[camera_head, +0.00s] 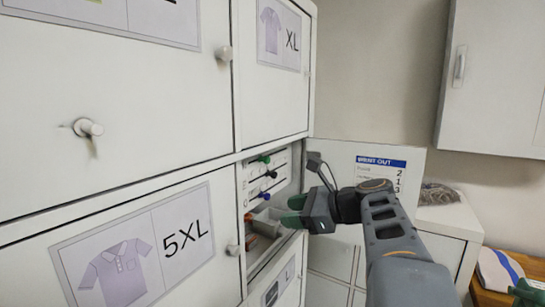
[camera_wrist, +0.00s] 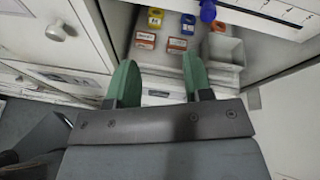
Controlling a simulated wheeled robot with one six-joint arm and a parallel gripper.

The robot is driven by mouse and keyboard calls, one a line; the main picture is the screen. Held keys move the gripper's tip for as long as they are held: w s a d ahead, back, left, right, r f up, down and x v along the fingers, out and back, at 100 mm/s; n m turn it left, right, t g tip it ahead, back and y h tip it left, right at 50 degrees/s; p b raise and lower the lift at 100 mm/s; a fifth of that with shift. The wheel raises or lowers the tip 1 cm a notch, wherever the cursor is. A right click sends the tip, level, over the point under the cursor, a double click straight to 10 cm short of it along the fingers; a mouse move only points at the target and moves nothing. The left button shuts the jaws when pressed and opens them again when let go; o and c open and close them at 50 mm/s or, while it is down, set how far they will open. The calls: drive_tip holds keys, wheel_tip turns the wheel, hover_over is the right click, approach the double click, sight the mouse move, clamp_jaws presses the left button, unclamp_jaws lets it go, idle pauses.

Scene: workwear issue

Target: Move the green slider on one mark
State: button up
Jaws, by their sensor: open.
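The green slider (camera_head: 264,159) is the top knob on a white slider panel (camera_head: 285,162) inside the open compartment in the head view. A blue knob (camera_wrist: 208,10) shows at the top edge of the wrist view; the green slider is not seen there. My gripper (camera_head: 292,211) is at the compartment's opening, below and to the right of the green slider and apart from it. Its green fingers (camera_wrist: 160,75) are spread with nothing between them.
White locker doors labelled XL (camera_head: 291,40) and 5XL (camera_head: 187,238) flank the compartment. Small red, yellow and blue boxes (camera_wrist: 178,44) and a grey open bin (camera_wrist: 224,50) lie below the panel. A printed sign (camera_head: 380,170) stands behind my arm.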

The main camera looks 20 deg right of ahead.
sight(269, 160)
drive_tip(key=s+d+r+m+t+y, duration=0.1)
drive_tip(key=d+r+m+t, duration=0.3)
drive_tip(key=d+r, duration=0.4)
drive_tip(key=shift+m, duration=0.3)
drive_tip(key=p+x, duration=0.1)
drive_tip(key=x, duration=0.3)
drive_tip(key=r+x, duration=0.1)
drive_tip(key=x, duration=0.3)
drive_tip(key=a+r+p+x, duration=0.1)
drive_tip(key=x, duration=0.3)
drive_tip(key=shift+s+p, duration=0.3)
drive_tip(key=shift+s, duration=0.1)
drive_tip(key=shift+x, duration=1)
drive_tip(key=shift+f, duration=0.1)
clamp_jaws()
